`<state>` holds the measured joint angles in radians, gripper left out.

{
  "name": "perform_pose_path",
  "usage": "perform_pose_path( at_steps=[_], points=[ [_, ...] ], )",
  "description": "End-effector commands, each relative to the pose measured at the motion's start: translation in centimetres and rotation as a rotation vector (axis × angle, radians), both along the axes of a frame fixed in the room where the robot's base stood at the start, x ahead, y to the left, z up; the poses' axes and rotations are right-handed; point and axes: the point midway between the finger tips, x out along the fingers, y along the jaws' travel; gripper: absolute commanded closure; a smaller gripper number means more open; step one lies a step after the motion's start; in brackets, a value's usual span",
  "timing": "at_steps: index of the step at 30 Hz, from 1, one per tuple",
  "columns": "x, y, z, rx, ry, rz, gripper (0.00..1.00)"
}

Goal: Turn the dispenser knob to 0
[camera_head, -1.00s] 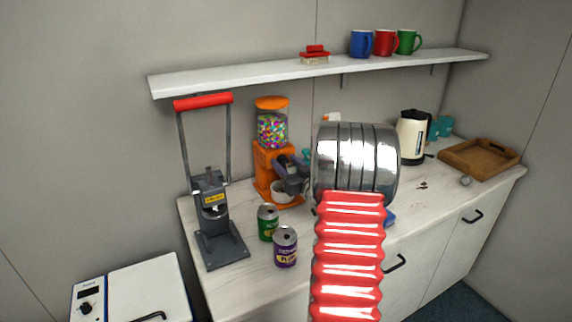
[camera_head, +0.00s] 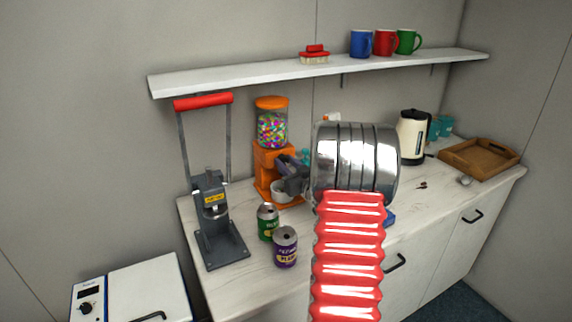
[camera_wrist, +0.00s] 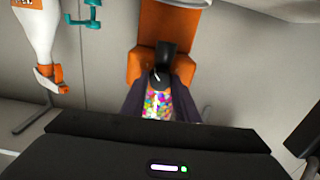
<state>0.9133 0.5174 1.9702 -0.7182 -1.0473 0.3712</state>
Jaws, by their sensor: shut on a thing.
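The dispenser (camera_head: 272,157) is an orange stand with a clear globe of coloured candies, at the back of the counter. My gripper (camera_head: 283,170) reaches the dispenser's front from the right. In the wrist view its two dark fingers (camera_wrist: 160,82) are closed on either side of the knob. The dial numbers cannot be read.
A green can (camera_head: 267,222) and a purple can (camera_head: 285,247) stand in front of the dispenser. A grey press with a red handle (camera_head: 203,101) stands at left. A shelf (camera_head: 240,79) runs above. A kettle (camera_head: 411,139) and a wooden tray (camera_head: 480,160) are at right.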

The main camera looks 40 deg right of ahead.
Motion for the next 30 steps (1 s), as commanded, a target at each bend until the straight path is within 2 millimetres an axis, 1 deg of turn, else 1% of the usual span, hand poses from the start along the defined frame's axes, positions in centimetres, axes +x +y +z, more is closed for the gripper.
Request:
perform_pose_path(
  at_steps=[8, 21, 30],
  points=[
    [0.03, 0.1, -0.01, -0.135, 0.043, 0.001, 0.95],
    [0.08, 0.25, -0.07, -0.462, 0.147, 0.002, 0.95],
    [0.1, 0.33, -0.12, -0.601, 0.191, 0.003, 0.95]
  ],
)
